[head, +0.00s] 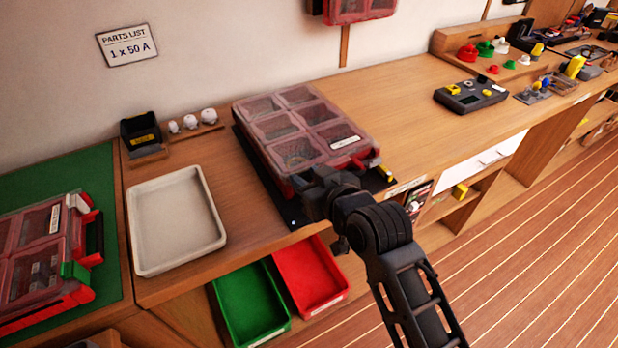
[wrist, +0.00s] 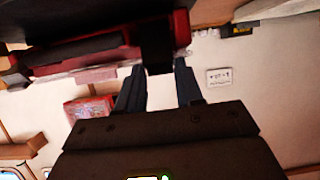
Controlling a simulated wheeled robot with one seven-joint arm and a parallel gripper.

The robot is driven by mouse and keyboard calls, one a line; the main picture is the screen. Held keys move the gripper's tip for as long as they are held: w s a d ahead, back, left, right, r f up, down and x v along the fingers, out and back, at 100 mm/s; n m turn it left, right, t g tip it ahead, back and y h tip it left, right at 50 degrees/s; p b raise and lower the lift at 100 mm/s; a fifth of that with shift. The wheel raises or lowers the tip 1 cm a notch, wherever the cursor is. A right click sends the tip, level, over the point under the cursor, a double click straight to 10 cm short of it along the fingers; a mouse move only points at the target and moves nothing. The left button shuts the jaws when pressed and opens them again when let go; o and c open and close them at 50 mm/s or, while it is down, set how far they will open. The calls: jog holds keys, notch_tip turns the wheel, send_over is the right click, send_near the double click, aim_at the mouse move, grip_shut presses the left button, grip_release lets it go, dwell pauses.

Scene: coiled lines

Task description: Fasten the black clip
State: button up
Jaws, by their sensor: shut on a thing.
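A red organiser case (head: 365,146) with a clear compartment lid lies on a dark mat on the bench. My gripper (head: 308,190) is at the case's front left edge and hides that part in the head view. In the wrist view, the black clip (wrist: 156,45) hangs from the red case edge (wrist: 95,50), between the tips of my gripper (wrist: 158,78). My gripper is shut on the black clip. I cannot tell whether the clip is latched.
An empty pale tray (head: 177,222) is left of the case. Green (head: 250,303) and red (head: 310,275) bins sit below the bench edge. Another red case (head: 45,250) lies on the green mat at left.

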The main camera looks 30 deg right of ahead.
jog(key=shift+w+r+g, duration=0.2)
jog(key=shift+w+g, duration=0.2)
jog(key=shift+g, duration=0.2)
jog(key=shift+w+g, duration=0.3)
jog(key=shift+g, duration=0.4)
jog(key=o, duration=1)
jog(key=shift+o, duration=0.2)
jog(key=shift+s+r, duration=0.1)
jog(key=b+v, duration=0.1)
jog(key=v, duration=0.6)
jog(key=shift+s+r, duration=0.2)
jog(key=shift+s, duration=0.05)
